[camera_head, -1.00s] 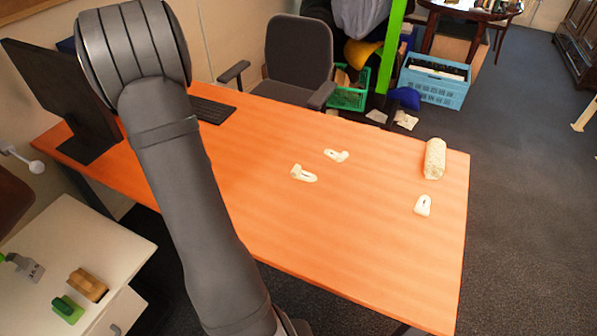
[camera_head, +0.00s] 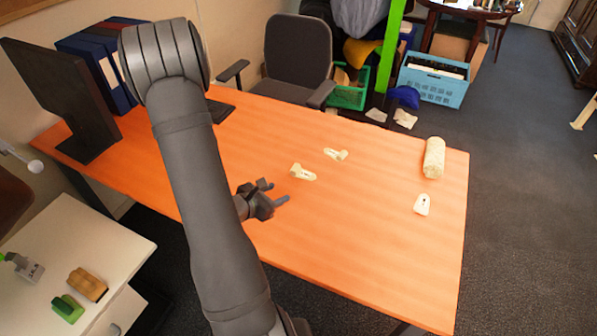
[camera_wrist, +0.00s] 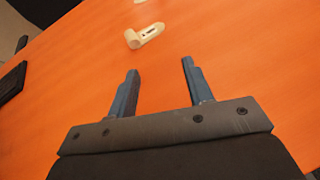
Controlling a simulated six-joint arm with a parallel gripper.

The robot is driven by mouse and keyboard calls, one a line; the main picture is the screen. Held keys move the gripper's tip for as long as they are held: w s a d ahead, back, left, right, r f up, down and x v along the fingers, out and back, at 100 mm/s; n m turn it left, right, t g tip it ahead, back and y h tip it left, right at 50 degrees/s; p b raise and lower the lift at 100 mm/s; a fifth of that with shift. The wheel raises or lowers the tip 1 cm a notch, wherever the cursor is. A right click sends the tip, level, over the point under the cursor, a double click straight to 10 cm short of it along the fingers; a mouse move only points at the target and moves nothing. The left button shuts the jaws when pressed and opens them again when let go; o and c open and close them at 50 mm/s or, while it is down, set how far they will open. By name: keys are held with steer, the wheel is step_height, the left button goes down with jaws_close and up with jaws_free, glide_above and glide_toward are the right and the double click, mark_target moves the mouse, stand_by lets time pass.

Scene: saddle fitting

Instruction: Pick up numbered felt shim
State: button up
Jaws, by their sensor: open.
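Three small cream felt shims with dark marks lie apart on the orange table (camera_head: 350,260): one near the middle (camera_head: 303,172), one just behind it (camera_head: 336,155), and one at the right (camera_head: 422,204). The marks are too small to read. My gripper (camera_head: 276,191) is open and empty above the table, left of and nearer than the middle shim. In the wrist view, my gripper (camera_wrist: 160,67) has its blue-grey fingers apart, with bare table between them. A shim (camera_wrist: 145,36) lies beyond the fingertips, and another is cut off at the top edge.
A monitor (camera_head: 65,95), a partly hidden keyboard and binders (camera_head: 95,75) are at the left. A chair (camera_head: 298,55) stands behind the table. The table's front right is clear.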

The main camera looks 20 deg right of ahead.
steer(key=shift+w+a+n+t, duration=0.1)
steer(key=shift+a+n+t, duration=0.15)
steer(key=shift+n+t, duration=0.55)
steer(key=shift+w+a+n+t+y, duration=0.3)
steer(key=shift+a+n+t+y, duration=0.45)
steer(key=shift+n, duration=0.45)
steer(key=shift+w+d+f, duration=0.1)
steer(key=shift+w, duration=0.05)
glide_toward(293, 170)
steer(key=x, duration=0.4)
steer(key=shift+f, duration=0.25)
steer(key=x, duration=0.5)
steer(key=shift+w+d+r, duration=0.15)
steer(key=shift+r, duration=0.05)
jaws_close()
